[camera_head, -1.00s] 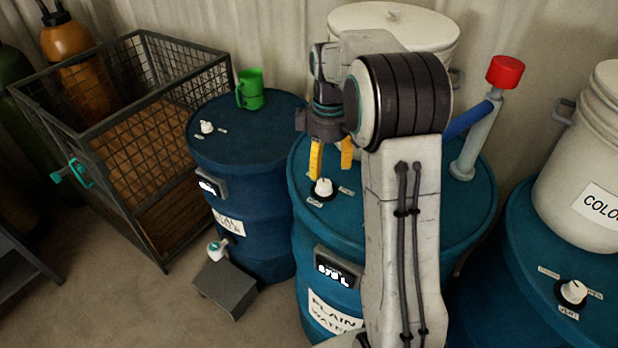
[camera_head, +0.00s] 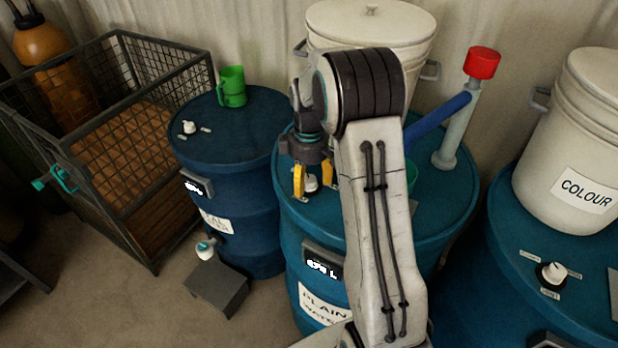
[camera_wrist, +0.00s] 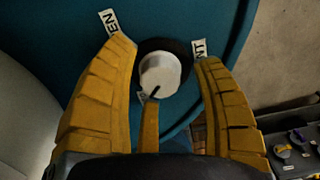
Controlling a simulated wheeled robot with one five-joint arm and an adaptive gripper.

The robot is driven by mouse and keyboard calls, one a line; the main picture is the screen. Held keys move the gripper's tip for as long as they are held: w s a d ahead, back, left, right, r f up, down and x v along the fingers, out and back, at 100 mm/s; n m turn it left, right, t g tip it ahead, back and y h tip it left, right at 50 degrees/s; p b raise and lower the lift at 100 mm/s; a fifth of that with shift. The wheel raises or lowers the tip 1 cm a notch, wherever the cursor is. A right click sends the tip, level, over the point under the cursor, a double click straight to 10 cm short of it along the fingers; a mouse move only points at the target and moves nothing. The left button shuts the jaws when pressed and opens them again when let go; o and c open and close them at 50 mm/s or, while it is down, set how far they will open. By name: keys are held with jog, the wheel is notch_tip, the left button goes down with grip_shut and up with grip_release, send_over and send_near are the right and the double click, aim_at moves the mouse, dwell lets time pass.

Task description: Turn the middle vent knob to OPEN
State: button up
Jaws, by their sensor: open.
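The middle vent knob (camera_head: 311,183) is white on a black base, on top of the teal drum (camera_head: 455,215) marked PLAIN WATER. It also shows in the wrist view (camera_wrist: 160,74). Its dark mark points down and slightly left there, near a mostly hidden label (camera_wrist: 142,97). A label ending in EN (camera_wrist: 109,22) lies at the upper left, and one ending in NT (camera_wrist: 199,48) at the right. My gripper (camera_head: 313,178) is open, its yellow fingers on either side of the knob; in the wrist view gaps show between fingers and knob.
A blue drum (camera_head: 235,160) with its own knob (camera_head: 189,127) and a green mug (camera_head: 232,86) stands left. A red-capped pipe (camera_head: 482,64) rises behind my arm. White buckets (camera_head: 370,25) stand behind and at right, where another knob (camera_head: 552,272) sits.

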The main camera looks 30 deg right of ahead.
jog(key=c, duration=1.2)
jog(key=shift+m, duration=0.4)
jog(key=m+b, duration=0.1)
jog(key=m, duration=0.2)
jog(key=shift+f+m, duration=0.1)
jog(key=shift+m, duration=0.3)
jog(key=m+b, duration=0.1)
jog(key=m, duration=0.3)
jog(key=shift+m, duration=0.3)
jog(key=m, duration=0.4)
jog(key=shift+s+b, duration=0.1)
jog(key=shift+b, duration=0.25)
jog(key=shift+m, duration=2.4)
